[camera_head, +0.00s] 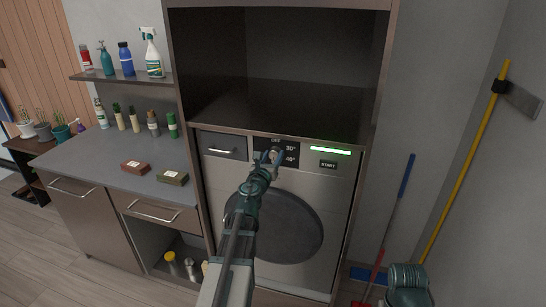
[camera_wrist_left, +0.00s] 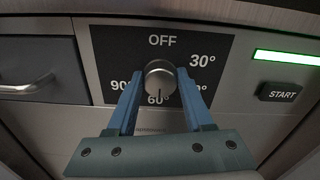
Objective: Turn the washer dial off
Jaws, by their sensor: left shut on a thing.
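The washer (camera_head: 325,207) stands in a tall cabinet, with a dark dial panel at its top. The dial (camera_wrist_left: 159,78) is a round silver knob on that panel, with OFF printed above it and 30°, 90° and 60° around it. A thin dark mark on the knob points down toward 60°. My left gripper (camera_wrist_left: 160,88) is shut on the dial, one blue finger on each side. In the head view my left gripper (camera_head: 270,158) reaches up to the panel and partly covers the dial.
A lit green bar (camera_head: 330,150) and a START button (camera_head: 328,164) are right of the dial. A drawer with a handle (camera_head: 222,148) is to its left. A counter (camera_head: 110,157) with bottles and two small boxes stands further left. A broom and mop lean at right.

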